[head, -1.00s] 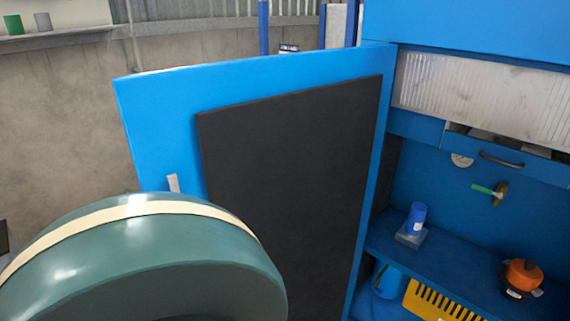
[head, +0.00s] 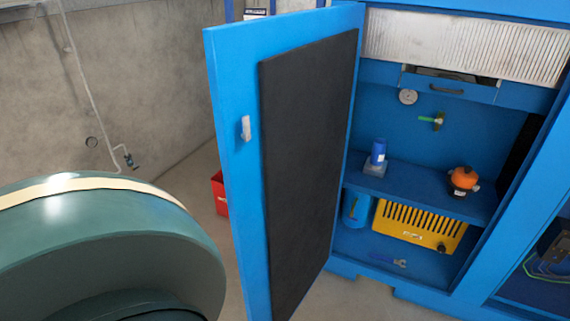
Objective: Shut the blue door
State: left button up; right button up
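The blue door (head: 237,190) stands wide open, hinged at its right edge on the blue cabinet (head: 455,290). Its inner face carries a black panel (head: 305,160), and a small light grey latch piece (head: 246,128) sits near its free left edge. A large green rounded part with a cream stripe, seemingly my own arm, fills the lower left and is left of the door in the picture. Whether it touches the door cannot be told. Neither gripper is in view.
Inside the cabinet, a shelf (head: 430,195) holds a blue cylinder (head: 378,152) and an orange-topped item (head: 463,180). Below are a yellow slotted box (head: 415,226) and a blue container (head: 355,207). A red box (head: 219,193) stands behind the door. A concrete wall (head: 150,80) is at the left.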

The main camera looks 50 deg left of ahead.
aim_at(294, 75)
jog(key=k+j, duration=0.25)
jog(key=j, duration=0.2)
jog(key=k+j+z, duration=0.15)
jog(key=j, duration=0.3)
jog(key=k+j, duration=0.1)
jog(key=j, duration=0.25)
jog(key=k+j, duration=0.15)
jog(key=j, duration=0.2)
jog(key=k+j+z, duration=0.1)
jog(key=j, duration=1.3)
jog(key=i+j+z, duration=0.2)
jog(key=j, duration=0.75)
jog(key=j+z, duration=0.2)
jog(key=j, duration=0.75)
